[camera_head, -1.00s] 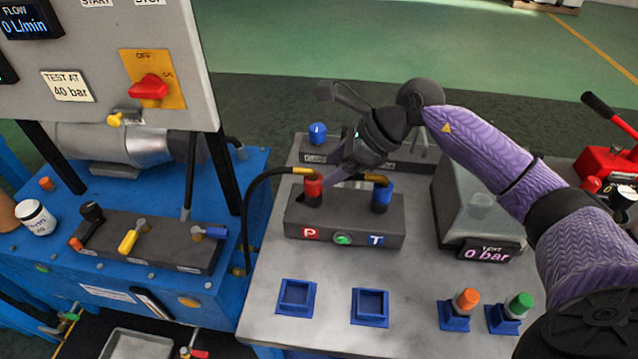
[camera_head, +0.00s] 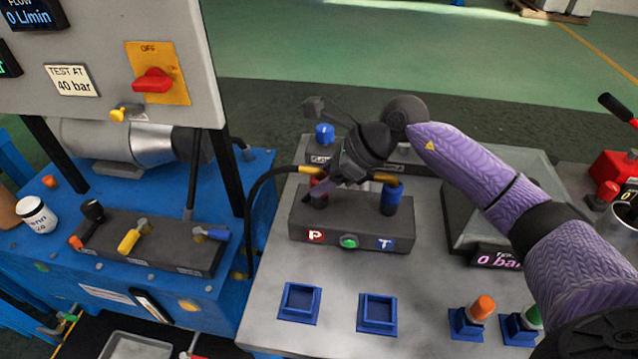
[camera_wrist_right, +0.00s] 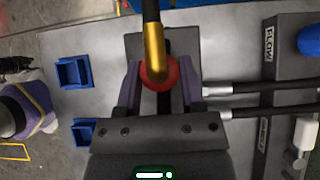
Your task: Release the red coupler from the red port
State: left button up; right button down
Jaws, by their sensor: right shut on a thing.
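The red coupler (camera_head: 318,187) stands on the P side of the dark port block (camera_head: 350,229), with a black hose and a brass-coloured end running from it to the left. My right gripper (camera_head: 322,194) comes down over it from above and hides much of it. In the right wrist view the red coupler (camera_wrist_right: 172,73) sits between the two fingers of my right gripper (camera_wrist_right: 160,88), which are shut on it. The red port under the coupler is hidden. The blue coupler (camera_head: 391,198) stands on the T side. My left gripper is not in view.
Two empty blue square holders (camera_head: 299,302) lie in front of the block. Orange (camera_head: 481,307) and green caps stand at right front. A grey box with a pressure display (camera_head: 495,258) is right of the block. A valve bank (camera_head: 150,240) is at left.

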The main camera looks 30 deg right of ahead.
dwell(0.3)
jog(key=shift+r, duration=0.15)
jog(key=shift+r+p, duration=0.75)
jog(key=shift+r, duration=0.1)
jog(key=shift+r+p, duration=1.1)
jog(key=shift+r, duration=0.45)
jog(key=shift+f, duration=0.1)
